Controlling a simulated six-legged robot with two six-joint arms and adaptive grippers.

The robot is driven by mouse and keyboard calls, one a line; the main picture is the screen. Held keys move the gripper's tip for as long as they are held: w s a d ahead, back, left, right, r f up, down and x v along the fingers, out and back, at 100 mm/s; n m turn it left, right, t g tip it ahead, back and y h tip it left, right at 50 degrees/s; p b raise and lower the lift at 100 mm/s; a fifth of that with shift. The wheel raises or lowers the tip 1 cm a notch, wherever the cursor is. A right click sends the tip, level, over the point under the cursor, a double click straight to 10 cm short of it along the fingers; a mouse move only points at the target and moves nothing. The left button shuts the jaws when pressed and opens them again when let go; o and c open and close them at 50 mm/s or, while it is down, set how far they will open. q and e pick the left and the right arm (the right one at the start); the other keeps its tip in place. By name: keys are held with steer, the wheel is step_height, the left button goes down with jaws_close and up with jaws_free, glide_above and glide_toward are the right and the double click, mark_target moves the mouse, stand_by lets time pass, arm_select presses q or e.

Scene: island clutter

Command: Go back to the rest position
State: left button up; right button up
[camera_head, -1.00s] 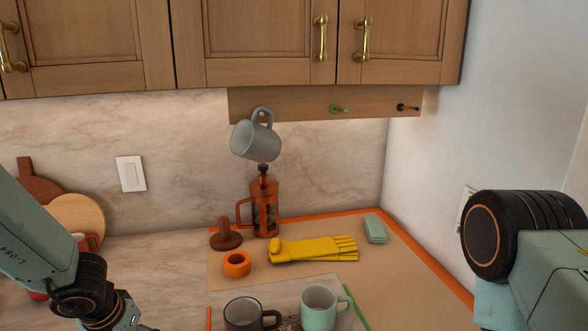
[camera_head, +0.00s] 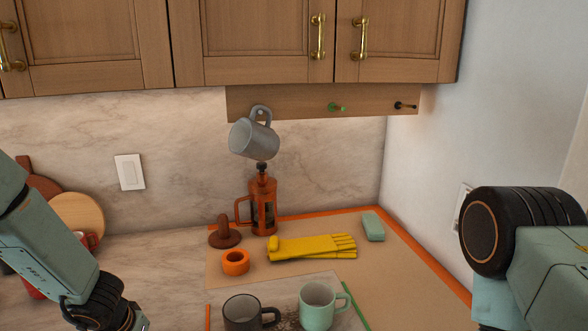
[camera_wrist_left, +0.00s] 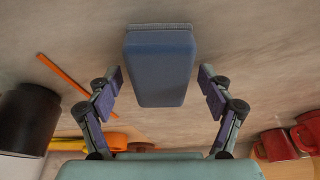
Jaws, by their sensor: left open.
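My left arm (camera_head: 48,248) comes in from the left in the head view, with its wrist at the bottom edge; its fingers are cut off there. In the left wrist view my left gripper (camera_wrist_left: 160,82) has its two fingers spread apart. A blue-grey block (camera_wrist_left: 160,60) shows between and beyond them, with a gap on each side. No finger appears to touch it. Part of my right arm (camera_head: 530,250) shows at the right of the head view; its gripper is out of view.
A grey mug (camera_head: 254,138) hangs from the peg rail (camera_head: 290,103) above an orange French press (camera_head: 263,205). A dark mug (camera_head: 243,312) and a mint mug (camera_head: 318,306) stand in front. Yellow gloves (camera_head: 312,247), an orange ring (camera_head: 235,261) and a green sponge (camera_head: 373,227) lie behind. Red mugs (camera_wrist_left: 277,146) stand aside.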

arm_select(q)
steer(key=shift+s+r, duration=0.1)
steer(key=shift+r, duration=0.55)
steer(key=v, duration=1)
steer(key=x, duration=1.1)
steer(key=shift+f, duration=0.35)
steer(key=shift+r+p, duration=0.8)
steer(key=shift+r, duration=0.2)
steer(key=shift+d+f, duration=0.1)
steer(key=shift+f, duration=0.1)
steer(key=shift+b, duration=0.45)
